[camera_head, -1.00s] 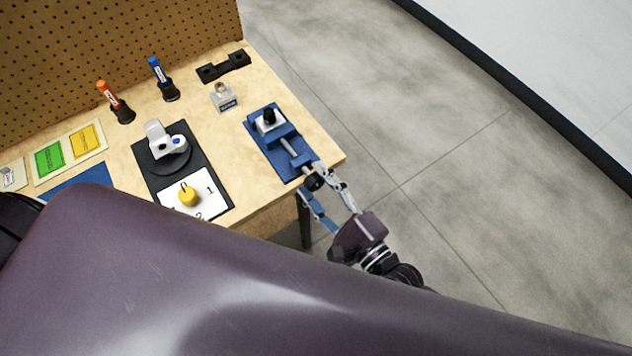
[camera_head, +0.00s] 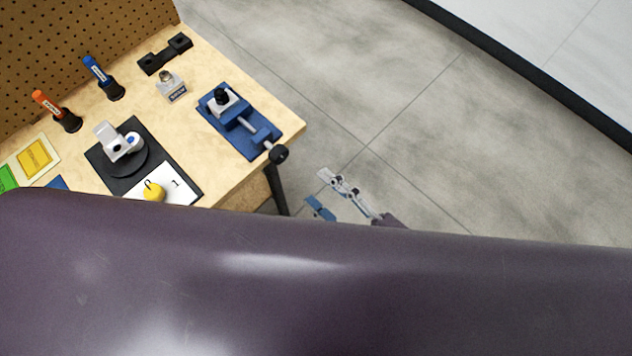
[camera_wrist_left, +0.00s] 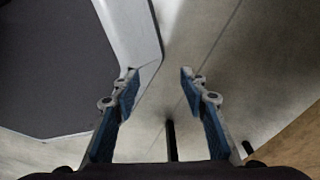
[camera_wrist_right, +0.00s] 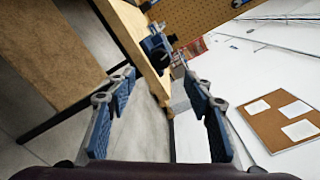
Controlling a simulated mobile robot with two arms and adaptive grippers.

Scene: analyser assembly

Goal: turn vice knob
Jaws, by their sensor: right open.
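The blue vice (camera_head: 232,138) sits on the right end of the wooden bench. Its black knob (camera_head: 279,154) sticks out past the bench edge on a grey screw. A white block with a black top (camera_head: 221,99) is on the vice. My right gripper (camera_head: 317,189) is open and empty, to the lower right of the knob and apart from it. In the right wrist view, the dark knob (camera_wrist_right: 162,59) shows ahead between the open fingers, with the blue vice behind it. My left gripper (camera_wrist_left: 158,74) is open and empty, over the floor, and out of the head view.
Open floor (camera_head: 420,140) lies to the right.

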